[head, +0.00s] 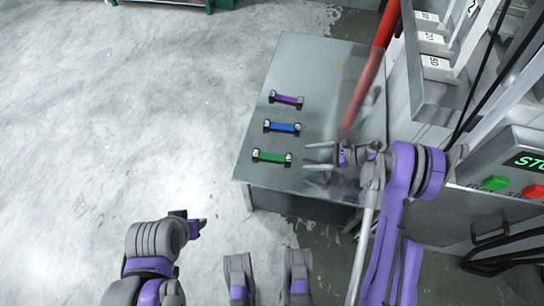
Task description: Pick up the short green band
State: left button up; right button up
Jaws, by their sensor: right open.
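The short green band (271,157) lies on the grey metal table (310,60), nearest the table's front edge, with a dark and pale fitting at each end. My right gripper (312,156) is just to the right of the green band, with its fingers pointing left toward it. It is open and empty, and appears apart from the band.
A blue band (282,127) and a purple band (286,100) lie behind the green one. A red bar (370,80) and a clear panel stand to the right. A grey machine with a green button (495,183) and red button (533,191) is at right. Floor at left is clear.

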aim_at(290, 158)
jog(key=b+x, duration=0.1)
jog(key=x, duration=0.6)
jog(key=shift+w+a+f, duration=0.2)
jog(key=shift+a+f, duration=0.05)
jog(key=shift+a, duration=0.05)
grip_shut()
jog(key=shift+r, duration=0.15)
